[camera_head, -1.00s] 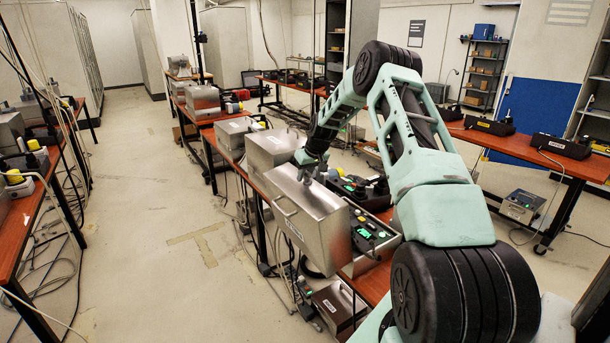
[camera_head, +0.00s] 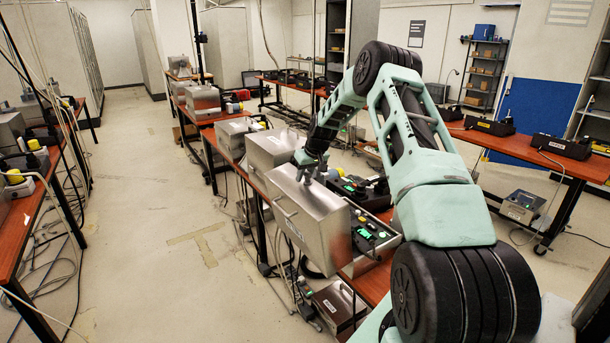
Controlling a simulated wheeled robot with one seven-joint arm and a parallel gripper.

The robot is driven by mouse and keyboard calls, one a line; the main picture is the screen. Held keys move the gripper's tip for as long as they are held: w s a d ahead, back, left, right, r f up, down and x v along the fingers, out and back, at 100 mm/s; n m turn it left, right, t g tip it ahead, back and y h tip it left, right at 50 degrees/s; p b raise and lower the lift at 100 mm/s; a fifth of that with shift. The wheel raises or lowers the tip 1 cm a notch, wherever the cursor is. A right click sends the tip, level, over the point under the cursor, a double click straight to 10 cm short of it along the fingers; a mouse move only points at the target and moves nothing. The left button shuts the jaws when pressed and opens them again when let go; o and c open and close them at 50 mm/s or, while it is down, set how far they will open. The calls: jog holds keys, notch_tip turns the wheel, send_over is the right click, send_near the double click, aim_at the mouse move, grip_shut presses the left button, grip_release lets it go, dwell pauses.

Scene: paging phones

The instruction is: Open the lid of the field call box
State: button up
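The field call box nearest me is a brushed-steel case with a control panel (camera_head: 374,236) that carries black parts and green lit displays. Its large steel lid (camera_head: 318,225) stands raised at the left side of the panel, with a handle on its left face, and the panel is exposed. My gripper (camera_head: 308,178) is at the upper far edge of the lid, pointing down, and appears to touch it. The fingertips are small and partly hidden, so I cannot tell whether they are open or shut.
Another steel case (camera_head: 270,148) stands just behind the lid on the same bench. A black phone unit (camera_head: 350,187) is to the right of my gripper. A small metal box (camera_head: 338,304) is low beneath the bench. The floor (camera_head: 165,260) at left is mostly clear.

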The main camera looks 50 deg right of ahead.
jog(key=shift+s+d+f, duration=0.15)
jog(key=shift+s+f, duration=0.2)
jog(key=shift+f, duration=0.3)
jog(key=shift+w+r, duration=0.15)
jog(key=shift+r, duration=0.45)
jog(key=shift+s+a+r+p, duration=0.1)
jog(key=shift+a+r+p, duration=0.25)
jog(key=shift+r, duration=0.3)
jog(key=shift+s+a+r+p, duration=0.15)
jog(key=shift+a+r+p, duration=0.15)
jog(key=shift+r, duration=0.4)
jog(key=shift+s+a+r+p, duration=0.1)
jog(key=shift+a+r+p, duration=0.25)
jog(key=shift+r, duration=0.3)
jog(key=s+a+r+p, duration=0.2)
jog(key=a+r, duration=0.1)
jog(key=r, duration=0.3)
jog(key=s+a+r+p, duration=0.2)
jog(key=a+r+p, duration=0.1)
jog(key=r, duration=0.4)
jog(key=shift+s+a, duration=0.15)
jog(key=shift+s, duration=0.1)
jog(key=b+v, duration=0.6)
jog(key=v, duration=1.1)
jog(key=shift+r, duration=0.25)
